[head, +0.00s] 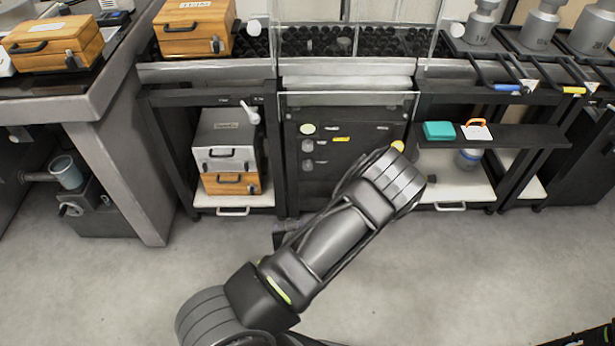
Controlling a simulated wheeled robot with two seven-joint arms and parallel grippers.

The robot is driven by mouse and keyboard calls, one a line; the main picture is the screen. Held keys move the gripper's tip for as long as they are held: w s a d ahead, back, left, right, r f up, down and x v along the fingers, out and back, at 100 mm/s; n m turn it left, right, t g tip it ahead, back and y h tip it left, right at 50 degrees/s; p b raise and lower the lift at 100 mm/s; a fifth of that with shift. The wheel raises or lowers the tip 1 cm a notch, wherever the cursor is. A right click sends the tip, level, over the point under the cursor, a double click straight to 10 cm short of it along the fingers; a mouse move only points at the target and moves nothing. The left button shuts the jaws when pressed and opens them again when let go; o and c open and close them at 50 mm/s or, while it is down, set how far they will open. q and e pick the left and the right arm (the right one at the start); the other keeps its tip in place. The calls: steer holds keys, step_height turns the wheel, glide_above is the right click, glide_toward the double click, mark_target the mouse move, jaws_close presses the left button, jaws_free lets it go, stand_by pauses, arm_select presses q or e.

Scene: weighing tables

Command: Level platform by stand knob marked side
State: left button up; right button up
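A dark stand (350,185) with a front panel is in the middle of the head view. A pale platform edge (345,82) lies above it, behind clear panes. A cream round knob (308,129) is at the panel's upper left, with a yellow label (341,139) to its right. A yellowish round knob (398,146) shows at the panel's right, just above my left arm's far end. Two white knobs show higher up, at left (253,27) and right (456,30). My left arm crosses the panel's lower right; its gripper is not visible. My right gripper is out of view.
Wooden boxes (195,28) stand on the left tables. A grey case (226,140) sits on the lower left shelf. A teal block (439,130) lies on the right shelf, with metal weights (541,25) above. The floor (460,270) in front is clear.

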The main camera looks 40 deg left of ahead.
arm_select(q)
steer(key=w+a+r+t+y+b, duration=0.1)
steer(key=w+a+t+y+b, duration=0.35)
steer(key=w, duration=0.45)
steer(key=t+b, duration=0.4)
steer(key=b, duration=0.1)
glide_toward(307, 148)
steer(key=shift+w+a+r+n+h, duration=0.2)
steer(key=shift+r+n+h, duration=0.1)
steer(key=shift+r+h, duration=0.2)
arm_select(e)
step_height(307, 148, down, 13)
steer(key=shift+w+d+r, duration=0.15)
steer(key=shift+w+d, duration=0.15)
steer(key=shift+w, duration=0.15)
arm_select(q)
steer(key=x, duration=0.2)
steer(key=b+x, duration=0.1)
steer(key=x, duration=0.1)
steer(key=b+x, duration=0.1)
steer(key=x, duration=0.2)
steer(key=shift+s+a+f, duration=0.1)
steer(key=shift+f, duration=0.15)
steer(key=shift+w+a+r, duration=0.1)
steer(key=shift+w+a, duration=0.15)
steer(key=shift+w, duration=0.1)
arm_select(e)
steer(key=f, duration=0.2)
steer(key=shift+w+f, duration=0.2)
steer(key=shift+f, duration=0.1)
